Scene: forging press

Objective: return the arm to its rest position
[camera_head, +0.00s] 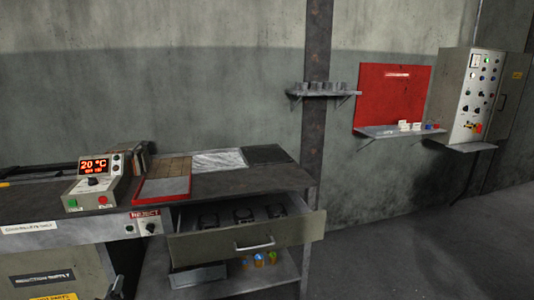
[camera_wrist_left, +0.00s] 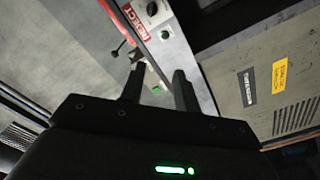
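My left gripper (camera_wrist_left: 157,82) shows in the left wrist view, with its two dark fingers apart and nothing between them. Beyond the fingers are a grey panel with a red REJECT label (camera_wrist_left: 132,19) and a cabinet front (camera_wrist_left: 262,85) with a yellow sticker. In the head view the left arm is hardly visible; a small dark shape at the bottom edge, left of centre, is too unclear to name. My right gripper is in neither view.
A workbench (camera_head: 240,182) has an open drawer (camera_head: 228,246) jutting forward. A control box (camera_head: 92,182) reading 20 °C stands on the left counter. A red wall panel (camera_head: 392,97) and a grey control cabinet (camera_head: 461,90) are at right. The floor (camera_head: 430,245) at right is clear.

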